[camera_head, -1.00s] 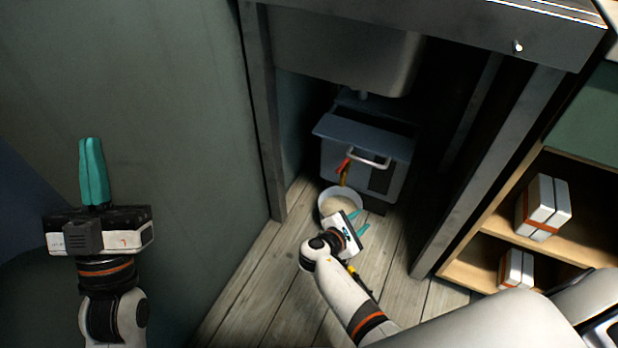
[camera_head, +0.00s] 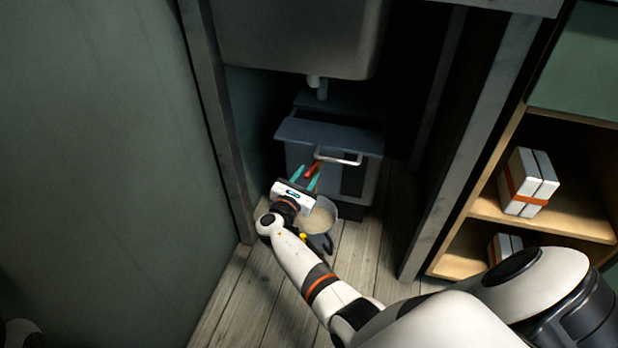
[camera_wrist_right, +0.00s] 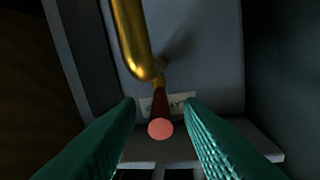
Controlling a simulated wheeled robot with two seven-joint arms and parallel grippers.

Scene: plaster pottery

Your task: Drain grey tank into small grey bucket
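The grey tank (camera_head: 298,154) stands on the floor under a sink, with a white bar handle (camera_head: 338,158) on its front. A red tap lever (camera_head: 314,169) sticks out below the lid edge. In the right wrist view the lever (camera_wrist_right: 160,128) points toward the camera beside a brass spout (camera_wrist_right: 131,35). My right gripper (camera_head: 306,178) is open, its teal fingers on either side of the lever with gaps showing. The small grey bucket (camera_head: 330,207) stands upright on the floor before the tank, pale beige contents inside, partly hidden by my right wrist.
A metal sink basin (camera_head: 300,40) with a drain pipe hangs above the tank. Metal legs (camera_head: 222,130) stand on both sides of this space. A wooden shelf (camera_head: 545,222) with white boxes is at the right. Plank floor (camera_head: 250,300) is open in front.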

